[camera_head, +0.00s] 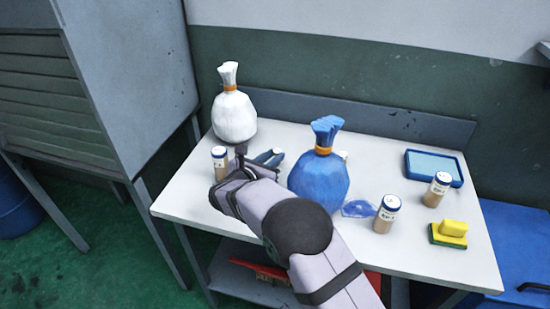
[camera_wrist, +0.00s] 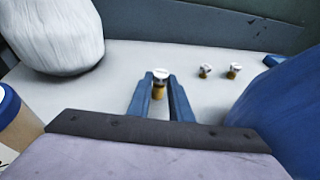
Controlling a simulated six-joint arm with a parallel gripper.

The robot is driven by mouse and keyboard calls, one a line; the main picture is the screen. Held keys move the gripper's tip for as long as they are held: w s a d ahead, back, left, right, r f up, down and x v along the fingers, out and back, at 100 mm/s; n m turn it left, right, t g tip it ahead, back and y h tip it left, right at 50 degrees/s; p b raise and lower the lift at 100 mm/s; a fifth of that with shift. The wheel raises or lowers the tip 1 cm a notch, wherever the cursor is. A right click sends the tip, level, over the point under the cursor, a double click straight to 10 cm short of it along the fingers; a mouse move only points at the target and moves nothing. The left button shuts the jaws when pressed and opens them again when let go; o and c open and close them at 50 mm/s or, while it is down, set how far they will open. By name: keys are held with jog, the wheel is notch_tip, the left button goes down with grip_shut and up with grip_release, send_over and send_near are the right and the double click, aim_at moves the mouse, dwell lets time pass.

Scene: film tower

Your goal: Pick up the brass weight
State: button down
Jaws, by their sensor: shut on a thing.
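The brass weight (camera_wrist: 159,91) is a small brass-coloured piece with a pale top. In the wrist view it stands upright between the two blue fingers of my gripper (camera_wrist: 161,78), which is shut on it. Whether it touches the table or hangs just above it, I cannot tell. In the head view my gripper (camera_head: 268,158) is over the left part of the table, between the white bag and the blue bag. The weight cannot be made out there.
A white tied bag (camera_head: 234,117) stands behind left and a blue tied bag (camera_head: 319,180) to the right. A jar (camera_head: 220,162) is close on the left. Two similar small pieces (camera_wrist: 205,71) stand farther back. Jars, a sponge (camera_head: 449,234) and a blue tray (camera_head: 434,168) are at right.

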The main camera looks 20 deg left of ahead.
notch_tip(320, 180, up, 24)
jog(key=p, duration=1.3)
jog(key=shift+f, duration=0.25)
jog(key=shift+f, duration=0.1)
jog(key=m+g+h+b, duration=0.2)
jog(key=m+h+b, duration=0.15)
jog(key=b, duration=0.95)
send_over(282, 175)
notch_tip(282, 175, down, 13)
jog(key=shift+h, duration=0.25)
jog(key=shift+f+p, duration=0.3)
jog(key=shift+f, duration=4.7)
